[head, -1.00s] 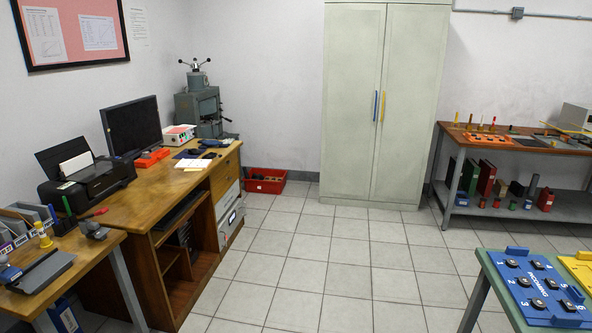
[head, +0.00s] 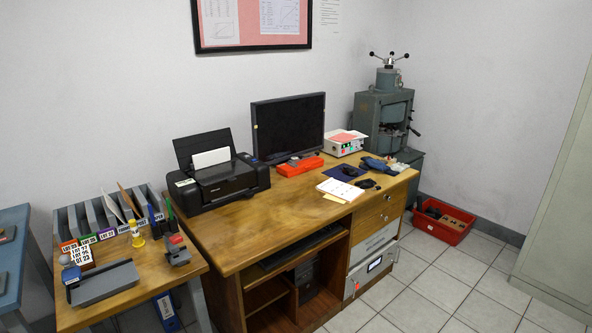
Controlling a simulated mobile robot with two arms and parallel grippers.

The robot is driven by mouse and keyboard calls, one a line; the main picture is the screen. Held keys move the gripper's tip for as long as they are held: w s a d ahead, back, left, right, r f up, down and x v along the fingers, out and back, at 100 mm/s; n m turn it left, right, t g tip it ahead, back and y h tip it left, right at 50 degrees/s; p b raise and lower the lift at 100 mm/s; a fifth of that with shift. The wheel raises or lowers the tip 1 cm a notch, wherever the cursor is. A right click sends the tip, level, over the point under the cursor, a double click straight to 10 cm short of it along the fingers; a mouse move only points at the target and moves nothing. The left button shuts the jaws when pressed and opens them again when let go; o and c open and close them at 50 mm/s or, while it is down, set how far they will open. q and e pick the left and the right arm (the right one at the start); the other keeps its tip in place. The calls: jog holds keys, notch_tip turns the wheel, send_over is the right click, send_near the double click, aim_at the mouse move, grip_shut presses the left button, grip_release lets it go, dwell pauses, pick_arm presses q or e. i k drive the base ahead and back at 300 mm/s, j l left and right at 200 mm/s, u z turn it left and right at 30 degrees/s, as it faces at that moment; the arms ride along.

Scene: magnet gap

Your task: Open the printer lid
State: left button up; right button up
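The black printer (head: 216,178) stands on the left rear part of the wooden desk (head: 240,232). A black panel with a white sheet of paper (head: 211,158) stands up tilted at its back. The front part of its top looks flat and closed; whether that is the lid is too small to tell. Neither of my grippers shows in the head view.
A monitor (head: 289,126), a red tray (head: 299,166), papers (head: 341,189) and a mouse share the desk. A side table (head: 137,281) with file slots (head: 108,214) stands left. A red crate (head: 443,221) lies on the floor. Tiled floor at the right front (head: 440,290) is clear.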

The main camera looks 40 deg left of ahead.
aim_at(228, 172)
jog(key=i+u, duration=0.15)
jog(key=i, duration=0.35)
jog(key=i+l+u, duration=0.15)
jog(key=i, duration=0.35)
jog(key=i+l+u, duration=0.15)
jog(key=i, duration=0.35)
